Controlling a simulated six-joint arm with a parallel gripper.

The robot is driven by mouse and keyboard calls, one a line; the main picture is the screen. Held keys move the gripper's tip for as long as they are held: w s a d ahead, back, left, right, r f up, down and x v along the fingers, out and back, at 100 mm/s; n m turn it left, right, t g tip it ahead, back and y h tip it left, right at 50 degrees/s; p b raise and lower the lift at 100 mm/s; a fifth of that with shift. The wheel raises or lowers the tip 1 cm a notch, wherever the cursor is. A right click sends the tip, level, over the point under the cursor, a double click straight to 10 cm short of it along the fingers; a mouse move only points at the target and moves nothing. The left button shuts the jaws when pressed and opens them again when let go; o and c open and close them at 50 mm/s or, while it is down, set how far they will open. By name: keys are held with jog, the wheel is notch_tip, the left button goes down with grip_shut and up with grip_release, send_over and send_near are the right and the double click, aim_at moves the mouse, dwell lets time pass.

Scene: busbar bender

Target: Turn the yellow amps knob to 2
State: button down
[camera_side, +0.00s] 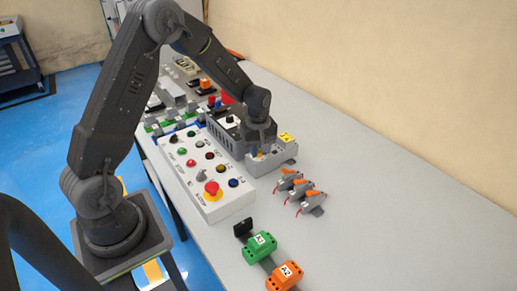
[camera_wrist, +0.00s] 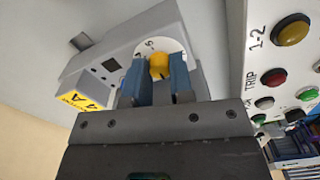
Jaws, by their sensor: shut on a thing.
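The yellow amps knob (camera_wrist: 159,66) sits on a white round dial on a grey device (camera_wrist: 108,58). In the wrist view my gripper (camera_wrist: 160,78) has its two blue fingers on either side of the knob, shut on it. Digits show on the dial beside the knob, partly hidden by the fingers; the knob's pointer setting cannot be read. A yellow label with "4 A" (camera_wrist: 88,101) is on the device. In the side view the same device (camera_side: 270,160) stands on the table under my gripper (camera_side: 260,152), which hides most of the knob.
A white control panel (camera_side: 205,175) with coloured buttons and a red emergency stop (camera_side: 212,188) lies left of the device. Several grey parts with orange levers (camera_side: 300,189) lie in front, with a green block (camera_side: 259,246) and an orange block (camera_side: 285,275) nearer. The table's right side is clear.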

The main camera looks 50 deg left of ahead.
dwell(0.4)
jog(key=c, duration=1)
grip_release()
jog(key=shift+r, duration=0.1)
notch_tip(320, 180, up, 14)
jog(key=shift+f, duration=0.2)
